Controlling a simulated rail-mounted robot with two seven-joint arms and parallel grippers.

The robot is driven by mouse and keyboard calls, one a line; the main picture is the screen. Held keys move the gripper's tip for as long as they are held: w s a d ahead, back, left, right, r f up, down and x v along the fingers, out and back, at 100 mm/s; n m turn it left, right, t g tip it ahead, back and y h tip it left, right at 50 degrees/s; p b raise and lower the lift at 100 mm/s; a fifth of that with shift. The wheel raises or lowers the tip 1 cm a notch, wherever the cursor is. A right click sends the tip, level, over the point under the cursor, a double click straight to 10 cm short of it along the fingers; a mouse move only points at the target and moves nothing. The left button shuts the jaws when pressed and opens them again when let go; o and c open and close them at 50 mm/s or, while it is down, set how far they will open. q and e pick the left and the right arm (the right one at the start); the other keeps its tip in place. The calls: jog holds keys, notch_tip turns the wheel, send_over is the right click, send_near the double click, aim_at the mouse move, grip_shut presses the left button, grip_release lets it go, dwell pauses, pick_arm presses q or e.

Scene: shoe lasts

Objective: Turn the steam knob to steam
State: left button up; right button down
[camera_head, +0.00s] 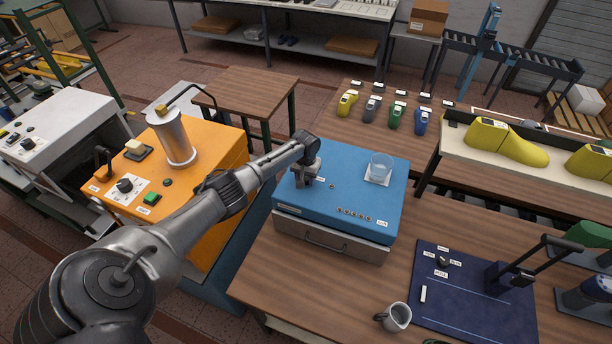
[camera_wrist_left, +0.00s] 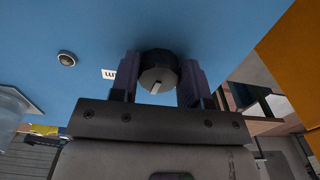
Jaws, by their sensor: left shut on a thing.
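A black round knob (camera_wrist_left: 158,68) with a white pointer mark sits on the top of the blue box (camera_head: 345,190), which I take for the steam knob. My left gripper (camera_head: 304,182) reaches down onto the left part of the box's top and hides the knob in the head view. In the left wrist view the two fingers of the gripper (camera_wrist_left: 157,82) stand on either side of the knob, closed around it. A small white label (camera_wrist_left: 109,74) lies beside it, with only part of its lettering showing. My right gripper is in neither view.
A glass (camera_head: 381,167) stands on a white pad on the blue box. A metal jug (camera_head: 395,317) and a dark blue board (camera_head: 460,300) with a press are on the wooden table. An orange machine (camera_head: 215,150) stands left, beneath my left arm.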

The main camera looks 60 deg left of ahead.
pick_arm(q)
jog(key=m, duration=0.5)
jog(key=shift+a+r, duration=0.1)
jog(key=shift+m, duration=1.2)
jog(key=shift+a, duration=0.1)
jog(key=o, duration=0.9)
notch_tip(320, 180, up, 14)
jog(key=shift+f+b, duration=0.1)
jog(key=shift+b, duration=0.25)
